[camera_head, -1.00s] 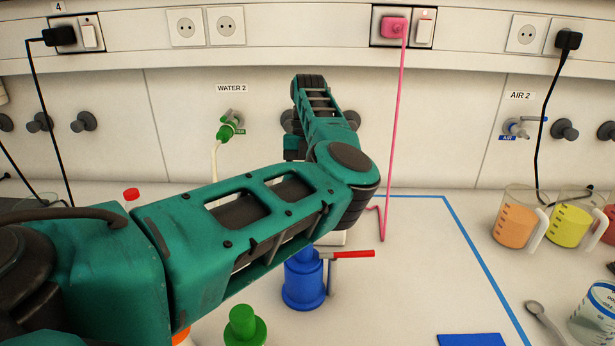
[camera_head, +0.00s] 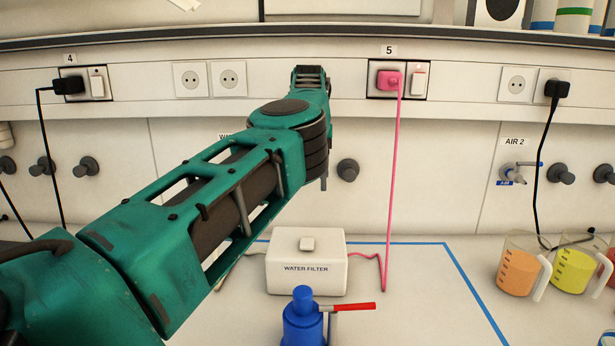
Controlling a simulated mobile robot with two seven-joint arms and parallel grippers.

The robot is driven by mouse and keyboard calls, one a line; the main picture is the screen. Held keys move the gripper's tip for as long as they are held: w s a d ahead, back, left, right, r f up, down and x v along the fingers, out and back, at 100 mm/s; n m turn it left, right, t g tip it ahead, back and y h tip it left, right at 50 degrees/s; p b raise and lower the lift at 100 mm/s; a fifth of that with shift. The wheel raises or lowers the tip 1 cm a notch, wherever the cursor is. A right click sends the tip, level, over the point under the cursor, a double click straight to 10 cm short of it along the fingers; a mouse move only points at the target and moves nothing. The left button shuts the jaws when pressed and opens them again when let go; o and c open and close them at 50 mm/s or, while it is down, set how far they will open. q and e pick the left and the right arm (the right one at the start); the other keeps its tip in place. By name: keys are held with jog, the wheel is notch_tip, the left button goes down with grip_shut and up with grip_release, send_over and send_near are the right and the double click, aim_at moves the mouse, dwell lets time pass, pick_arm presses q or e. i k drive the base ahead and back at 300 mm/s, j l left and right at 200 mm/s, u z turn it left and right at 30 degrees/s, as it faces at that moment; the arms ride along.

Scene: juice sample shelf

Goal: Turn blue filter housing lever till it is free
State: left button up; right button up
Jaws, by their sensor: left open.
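The blue filter housing (camera_head: 303,322) stands upright on the bench at the bottom centre, its lower part cut off by the frame. Its lever has a red handle (camera_head: 347,307) pointing right, on a grey bracket beside the housing. My left arm reaches across from the left to high in front of the wall, well above and behind the housing. My left gripper (camera_head: 324,183) is mostly hidden behind my arm; only a narrow grey tip seems to show below the joint. It is open and clear of the lever. My right gripper is out of view.
A white WATER FILTER box (camera_head: 307,264) stands behind the housing, with a pink cable (camera_head: 392,190) at its right. Orange (camera_head: 520,264) and yellow (camera_head: 575,263) jugs stand at the right. The taped bench area right of the lever is clear.

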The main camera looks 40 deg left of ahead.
aim_at(372, 306)
jog(key=l, duration=1.5)
jog(key=k+l, duration=0.15)
jog(key=l, duration=1.35)
